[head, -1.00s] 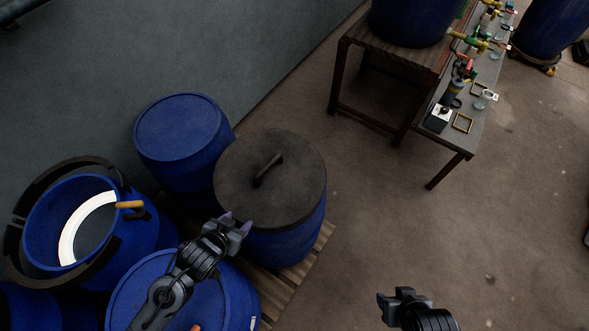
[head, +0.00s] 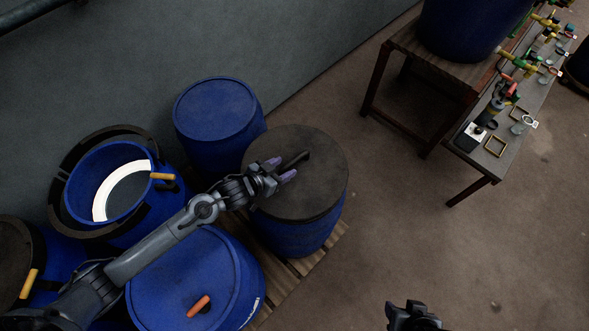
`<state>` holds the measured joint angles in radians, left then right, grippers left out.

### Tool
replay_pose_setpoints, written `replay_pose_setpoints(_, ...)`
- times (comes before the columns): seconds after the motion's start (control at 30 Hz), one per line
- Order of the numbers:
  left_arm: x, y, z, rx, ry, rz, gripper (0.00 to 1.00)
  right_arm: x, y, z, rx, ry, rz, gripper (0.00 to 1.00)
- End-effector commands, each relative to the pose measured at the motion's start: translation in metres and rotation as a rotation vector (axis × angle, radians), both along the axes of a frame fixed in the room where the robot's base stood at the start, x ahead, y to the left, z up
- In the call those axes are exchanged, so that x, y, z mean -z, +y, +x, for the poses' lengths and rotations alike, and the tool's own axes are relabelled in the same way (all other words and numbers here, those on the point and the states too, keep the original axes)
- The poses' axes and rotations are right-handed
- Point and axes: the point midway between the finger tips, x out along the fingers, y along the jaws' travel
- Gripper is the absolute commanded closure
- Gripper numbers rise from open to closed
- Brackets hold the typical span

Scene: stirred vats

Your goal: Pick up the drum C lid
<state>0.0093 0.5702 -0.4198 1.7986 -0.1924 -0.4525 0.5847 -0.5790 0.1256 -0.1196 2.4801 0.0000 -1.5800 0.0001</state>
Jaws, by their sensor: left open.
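A round dark lid (head: 312,193) with a black bar handle (head: 293,162) covers a blue drum (head: 302,238) on a wooden pallet. I cannot read a letter on this drum. My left gripper (head: 281,170) is open over the lid, its purple-tipped fingers at the near end of the handle, which seems to lie between or just beyond them. I cannot tell whether they touch it. My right gripper (head: 405,307) is at the bottom edge, away from the drums, and its fingers are not clear.
A closed blue drum (head: 217,108) stands behind left. An open blue vat (head: 82,176) and a blue drum with an orange handle (head: 183,278) are at the left. A wooden stand (head: 403,42) and a bench (head: 468,160) with small items are at the right. The floor between is clear.

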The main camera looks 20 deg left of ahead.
Motion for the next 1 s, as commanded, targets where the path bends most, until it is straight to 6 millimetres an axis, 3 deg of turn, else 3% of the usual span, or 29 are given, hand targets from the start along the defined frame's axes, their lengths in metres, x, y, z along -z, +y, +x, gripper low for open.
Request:
replay_pose_setpoints(0.5,0.025,-0.011,0.042,-0.001,0.0,0.0,0.46,0.011,0.001,-0.001,0.002,0.002,0.004,0.52)
replay_pose_setpoints(0.83,0.028,-0.013,0.045,0.0,0.001,0.0,0.46,0.011,0.002,-0.001,0.006,0.002,0.009,0.52)
replay_pose_setpoints(1.0,0.027,-0.013,0.045,0.0,0.001,0.0,0.7,0.011,0.002,-0.001,0.006,0.002,0.009,0.52)
